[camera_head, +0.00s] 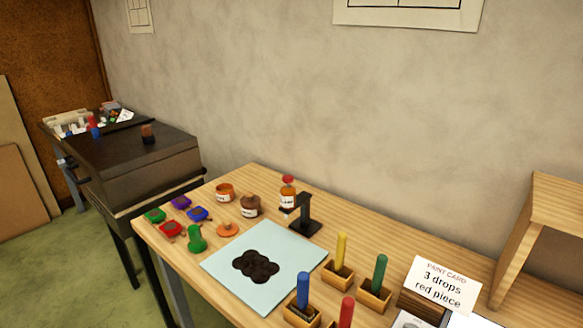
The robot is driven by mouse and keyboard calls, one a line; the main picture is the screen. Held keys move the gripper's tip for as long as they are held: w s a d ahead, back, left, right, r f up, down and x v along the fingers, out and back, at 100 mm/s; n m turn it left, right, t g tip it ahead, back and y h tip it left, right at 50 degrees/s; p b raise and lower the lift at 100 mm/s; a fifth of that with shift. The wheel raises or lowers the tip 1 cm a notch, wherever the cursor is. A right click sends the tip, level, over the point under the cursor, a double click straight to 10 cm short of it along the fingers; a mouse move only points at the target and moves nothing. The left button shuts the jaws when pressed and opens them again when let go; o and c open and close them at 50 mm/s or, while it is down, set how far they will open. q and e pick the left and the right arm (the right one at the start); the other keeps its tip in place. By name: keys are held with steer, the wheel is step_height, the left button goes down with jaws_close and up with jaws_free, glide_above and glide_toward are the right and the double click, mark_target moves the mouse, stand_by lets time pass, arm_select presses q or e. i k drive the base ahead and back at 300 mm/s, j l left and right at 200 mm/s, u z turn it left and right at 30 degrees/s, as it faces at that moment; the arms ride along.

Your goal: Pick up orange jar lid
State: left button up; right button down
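The orange jar lid (228,229) lies flat on the wooden table, left of the pale blue sheet. It is a small orange disc with a knob-like bump on top. An open orange jar (225,193) with a white label stands behind it, and a brown jar (250,205) with a label stands to its right rear. A green upright object (196,239) stands to the lid's left front. Neither of my grippers shows in the head view.
Several small coloured pieces (171,228) lie at the table's left end. A pale blue sheet (292,256) with dark blobs, a black stand (304,216), a red-capped bottle (288,194), wooden holders with coloured sticks (341,250) and a print card (443,284) occupy the rest.

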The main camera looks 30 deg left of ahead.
mark_target(228, 228)
steer(key=u, duration=1.35)
